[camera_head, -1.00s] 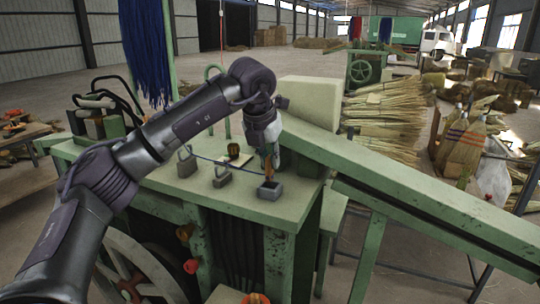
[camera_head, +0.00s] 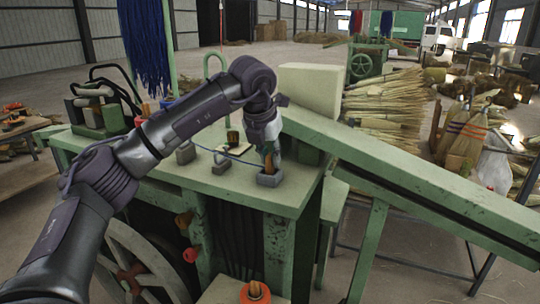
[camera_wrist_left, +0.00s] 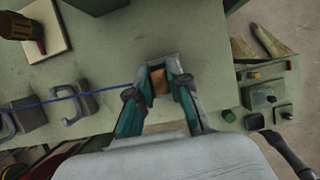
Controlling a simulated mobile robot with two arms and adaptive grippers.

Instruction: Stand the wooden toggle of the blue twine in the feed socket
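The wooden toggle (camera_head: 268,161) is upright between the fingertips of my left gripper (camera_head: 269,158), which is shut on it. Its lower end is at the mouth of the grey feed socket (camera_head: 270,179) near the table's front corner, and looks to be inside it. In the left wrist view the toggle (camera_wrist_left: 160,83) shows between the fingers, with the socket's rim (camera_wrist_left: 158,60) around it. How deep it sits is hidden. The blue twine (camera_wrist_left: 90,94) runs left from it past the grey guides (camera_head: 222,170). My right gripper is not in view.
The green machine table (camera_head: 205,184) carries a brown pot (camera_head: 233,137) on a pale pad, left of the gripper. A green sloping chute (camera_head: 400,185) and a pale block (camera_head: 308,90) stand close on the right. A control box (camera_wrist_left: 270,97) shows in the wrist view.

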